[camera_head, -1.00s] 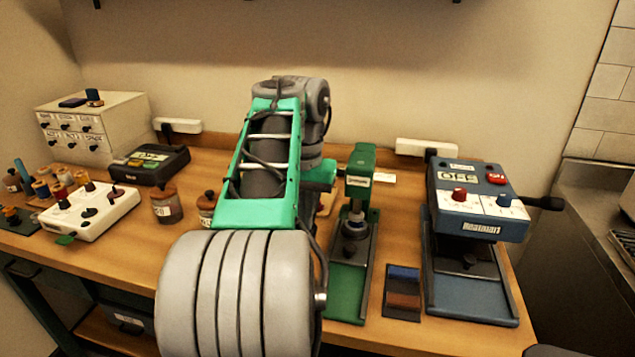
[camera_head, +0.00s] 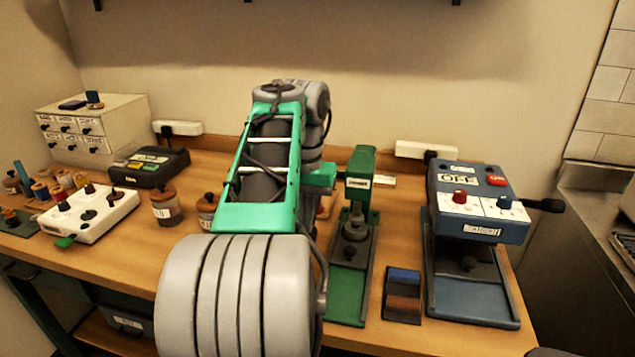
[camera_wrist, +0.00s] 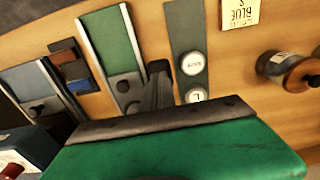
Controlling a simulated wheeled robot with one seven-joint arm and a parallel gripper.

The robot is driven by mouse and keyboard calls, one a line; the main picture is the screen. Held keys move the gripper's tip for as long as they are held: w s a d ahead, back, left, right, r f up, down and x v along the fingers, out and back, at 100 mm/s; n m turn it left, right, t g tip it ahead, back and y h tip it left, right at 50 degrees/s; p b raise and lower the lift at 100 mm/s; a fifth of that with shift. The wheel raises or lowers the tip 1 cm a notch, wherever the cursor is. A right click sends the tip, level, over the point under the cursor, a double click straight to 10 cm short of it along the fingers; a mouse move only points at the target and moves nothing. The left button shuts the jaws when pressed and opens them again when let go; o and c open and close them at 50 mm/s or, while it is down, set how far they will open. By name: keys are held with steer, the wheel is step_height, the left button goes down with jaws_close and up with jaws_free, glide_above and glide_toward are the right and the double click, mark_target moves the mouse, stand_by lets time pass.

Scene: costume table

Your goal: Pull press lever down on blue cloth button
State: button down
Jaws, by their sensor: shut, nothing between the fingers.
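The green press (camera_head: 361,162) stands right of my arm in the head view, with its green railed base (camera_head: 347,292) running toward the front. A dark round die (camera_head: 354,230) sits under its head. The base also shows in the wrist view (camera_wrist: 112,40), with a dark knob near its end. My gripper (camera_wrist: 158,70) shows in the wrist view as dark fingers, shut and empty, beside this base. In the head view my arm hides it. I cannot make out a blue cloth button on the die, nor whether the fingers touch the lever.
A blue machine (camera_head: 470,205) with a black side handle stands at the right. A small blue and brown swatch holder (camera_head: 402,295) lies between it and the press. Jars (camera_head: 166,205), a white control box (camera_head: 90,215) and spools are at left. A green strip with white discs (camera_wrist: 190,65) lies beside the press.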

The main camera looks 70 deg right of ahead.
step_height(320, 180, up, 14)
steer(key=p, duration=1.4)
steer(key=shift+r, duration=0.15)
